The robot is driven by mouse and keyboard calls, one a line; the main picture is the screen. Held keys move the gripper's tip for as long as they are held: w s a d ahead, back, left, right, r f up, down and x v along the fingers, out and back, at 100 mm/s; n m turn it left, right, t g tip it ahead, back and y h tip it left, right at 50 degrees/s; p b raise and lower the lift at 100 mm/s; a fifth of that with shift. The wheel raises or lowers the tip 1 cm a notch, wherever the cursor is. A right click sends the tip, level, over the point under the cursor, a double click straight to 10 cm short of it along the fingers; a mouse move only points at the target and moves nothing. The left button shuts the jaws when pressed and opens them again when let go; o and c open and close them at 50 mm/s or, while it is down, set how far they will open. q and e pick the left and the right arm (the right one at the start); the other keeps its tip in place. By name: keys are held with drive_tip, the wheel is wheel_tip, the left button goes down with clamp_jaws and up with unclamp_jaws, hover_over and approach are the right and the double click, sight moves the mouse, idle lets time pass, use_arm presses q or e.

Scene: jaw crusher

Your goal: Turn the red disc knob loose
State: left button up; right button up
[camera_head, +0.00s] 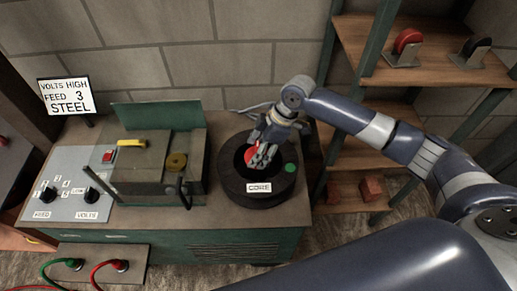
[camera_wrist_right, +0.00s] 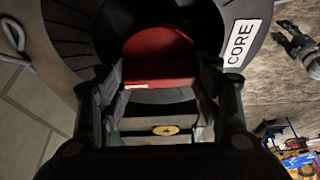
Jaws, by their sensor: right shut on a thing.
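The red disc knob (camera_head: 251,155) sits inside the black ring labelled CORE (camera_head: 232,183), at the right end of the green machine. My right gripper (camera_head: 262,158) reaches down into the ring and is shut on the red disc knob, partly hiding it. In the right wrist view the red disc knob (camera_wrist_right: 160,55) stands between the two fingers of my right gripper (camera_wrist_right: 161,78), with the CORE ring (camera_wrist_right: 70,35) around it. Whether the knob is loose cannot be told. My left gripper is not in view.
A green button (camera_head: 291,168) is on the ring's right side. A lidded box with a yellow handle (camera_head: 131,143) and a control panel (camera_head: 75,190) stand to the left. A shelf (camera_head: 365,75) at the right holds a red disc on a stand (camera_head: 407,41).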

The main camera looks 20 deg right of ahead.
drive_tip(key=shift+s+f, duration=0.2)
drive_tip(key=shift+f, duration=0.05)
